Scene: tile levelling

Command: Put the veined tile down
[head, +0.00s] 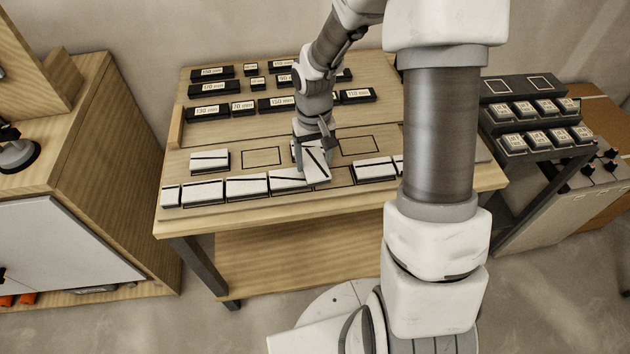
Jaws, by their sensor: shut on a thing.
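The veined tile (317,168) is white with a dark line across it. My gripper (316,149) is shut on it from above and holds it tilted over the middle of the bench. The tile overlaps the right end of a white tile (288,180) in the front row; I cannot tell whether they touch. More white tiles with dark lines stand in that row, to the left (246,187) and to the right (375,170). A gap in the row shows just right of the held tile. My arm and gripper hide part of the bench behind it.
Another veined tile (209,161) lies at the back left, beside an empty outlined square (262,157). A second empty outline (360,146) is right of my gripper. Black labelled blocks (208,112) fill the rear of the wooden bench (300,205). A dark rack (530,140) stands right.

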